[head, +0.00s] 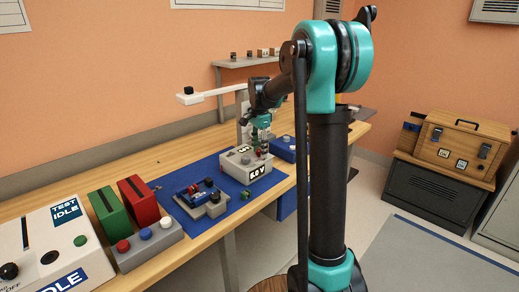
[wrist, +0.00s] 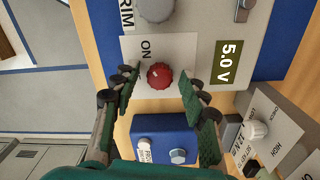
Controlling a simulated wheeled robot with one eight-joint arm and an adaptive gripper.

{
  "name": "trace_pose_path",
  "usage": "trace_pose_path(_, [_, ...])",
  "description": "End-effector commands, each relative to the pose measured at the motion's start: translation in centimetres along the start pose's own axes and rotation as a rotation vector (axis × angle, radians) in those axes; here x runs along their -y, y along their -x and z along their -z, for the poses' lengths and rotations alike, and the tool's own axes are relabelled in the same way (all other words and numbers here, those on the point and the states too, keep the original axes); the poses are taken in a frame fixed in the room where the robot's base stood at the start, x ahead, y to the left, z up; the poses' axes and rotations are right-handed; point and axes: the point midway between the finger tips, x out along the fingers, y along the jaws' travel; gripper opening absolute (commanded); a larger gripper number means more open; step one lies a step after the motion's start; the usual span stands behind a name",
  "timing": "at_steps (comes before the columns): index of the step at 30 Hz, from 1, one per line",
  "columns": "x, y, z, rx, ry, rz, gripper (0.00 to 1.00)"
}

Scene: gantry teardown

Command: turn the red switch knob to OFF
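The red switch knob (wrist: 159,76) sits on a pale panel of a light grey box (wrist: 130,48) in the wrist view. The word ON is printed near the knob's upper left; I see no OFF label, and the pointer's direction is too small to tell. A display on the box (wrist: 227,62) reads 5.0 V. My gripper (wrist: 160,82) is open, one finger on each side of the knob, with gaps on both sides.
A grey TRIM knob (wrist: 156,8) is on the same box. A grey device (wrist: 275,128) with a white knob stands at the right. A blue mat (head: 168,180) lies under the box.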

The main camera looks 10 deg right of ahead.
Motion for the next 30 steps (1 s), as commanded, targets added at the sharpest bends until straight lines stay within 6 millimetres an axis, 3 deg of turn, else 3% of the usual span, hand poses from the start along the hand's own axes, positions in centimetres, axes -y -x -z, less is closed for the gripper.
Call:
trace_pose_path(2, [0.00,0.01,0.00,0.000,0.000,0.000,0.31])
trace_pose_path(9, [-0.01,0.02,0.00,0.000,0.000,0.000,0.01])
trace_pose_path(20, [0.00,0.03,0.00,0.000,0.042,0.000,0.00])
trace_pose_path(30, [0.00,0.04,0.00,0.000,0.270,0.000,0.00])
